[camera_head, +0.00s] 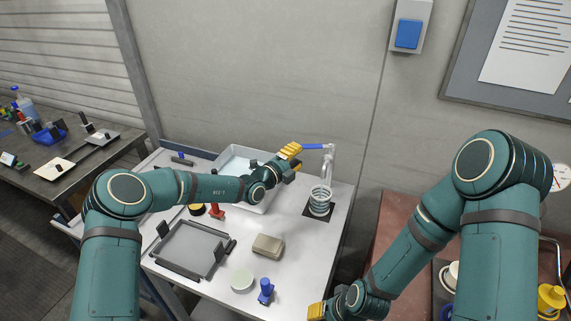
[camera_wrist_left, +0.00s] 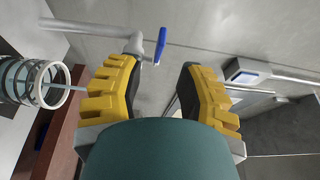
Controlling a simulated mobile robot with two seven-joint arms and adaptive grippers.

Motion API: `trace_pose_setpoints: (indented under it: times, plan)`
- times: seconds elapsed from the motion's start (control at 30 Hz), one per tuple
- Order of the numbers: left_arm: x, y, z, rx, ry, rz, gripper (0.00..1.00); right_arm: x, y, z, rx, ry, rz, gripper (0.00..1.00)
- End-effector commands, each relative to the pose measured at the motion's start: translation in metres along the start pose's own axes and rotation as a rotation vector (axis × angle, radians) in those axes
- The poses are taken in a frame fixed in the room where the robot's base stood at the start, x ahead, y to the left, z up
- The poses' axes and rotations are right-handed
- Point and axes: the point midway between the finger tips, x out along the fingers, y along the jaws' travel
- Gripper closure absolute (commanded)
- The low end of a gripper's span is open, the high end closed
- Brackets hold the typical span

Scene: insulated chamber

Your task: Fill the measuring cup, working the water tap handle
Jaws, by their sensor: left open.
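The water tap (camera_head: 328,160) stands at the right of the white table, with a blue handle (camera_head: 312,146) pointing left. The clear ringed measuring cup (camera_head: 320,199) stands upright on a dark pad below the tap. My left gripper (camera_head: 291,153) is open and empty, just left of the handle and apart from it. In the left wrist view, the blue handle (camera_wrist_left: 160,45) lies beyond the open fingers (camera_wrist_left: 158,72), and the cup (camera_wrist_left: 38,80) is at left. A thin pale streak meets the cup's mouth; I cannot tell the water level. My right gripper (camera_head: 317,311) is partly visible low down; its jaw gap is unclear.
A white basin (camera_head: 238,160) lies behind my left forearm. A grey tray (camera_head: 190,248), a beige block (camera_head: 268,245), a pale green disc (camera_head: 241,280) and a blue item (camera_head: 265,290) are on the table. The table is clear between block and cup.

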Motion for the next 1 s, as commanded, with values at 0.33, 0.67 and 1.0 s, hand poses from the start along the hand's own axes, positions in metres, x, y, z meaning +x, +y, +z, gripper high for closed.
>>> trace_pose_setpoints:
  times: [0.33,0.67,1.0]
  plan:
    - [-0.046,-0.001,0.0,0.001,0.0,-0.001,0.63,0.0,0.0,0.0,0.0,0.0,0.0,0.53]
    - [-0.051,0.0,0.0,0.0,0.0,-0.001,0.63,0.0,0.0,0.0,0.0,0.0,0.0,0.53]
    - [-0.051,0.0,0.0,0.001,0.0,-0.001,0.63,0.0,0.0,0.0,0.0,0.0,0.0,0.53]
